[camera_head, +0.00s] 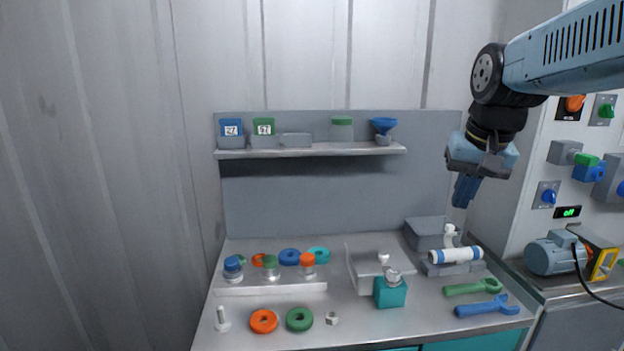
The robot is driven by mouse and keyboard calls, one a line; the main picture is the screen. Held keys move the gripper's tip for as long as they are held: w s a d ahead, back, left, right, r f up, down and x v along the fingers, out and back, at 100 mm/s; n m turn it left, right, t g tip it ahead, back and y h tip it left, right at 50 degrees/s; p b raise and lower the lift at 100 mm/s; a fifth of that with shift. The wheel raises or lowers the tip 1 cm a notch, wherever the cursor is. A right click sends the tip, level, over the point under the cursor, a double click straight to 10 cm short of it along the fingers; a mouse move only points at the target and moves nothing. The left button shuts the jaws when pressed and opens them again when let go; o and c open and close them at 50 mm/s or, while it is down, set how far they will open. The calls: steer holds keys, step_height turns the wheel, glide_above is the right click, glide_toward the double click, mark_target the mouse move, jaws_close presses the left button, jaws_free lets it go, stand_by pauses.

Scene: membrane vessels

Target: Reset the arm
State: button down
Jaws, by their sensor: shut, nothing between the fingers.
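My arm reaches in from the upper right corner, bent downward at a black joint. My gripper (464,192) hangs below it with blue fingers pointing down. The fingers are together and hold nothing. It is in the air in front of the grey back panel, above the right part of the bench, apart from everything on it.
The grey bench (375,327) carries capped jars, coloured rings, a teal block (390,292), a blue-banded white cylinder (456,255), and green (472,287) and blue (487,307) wrenches. A shelf (310,151) is behind. A switch panel and a motor (553,254) stand right.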

steer(key=s+a+f+n+t, duration=0.2)
steer(key=s+f, duration=0.2)
steer(key=s, duration=0.4)
steer(key=shift+s+a+n, duration=0.25)
steer(key=shift+a+n, duration=0.15)
steer(key=shift+f, duration=0.1)
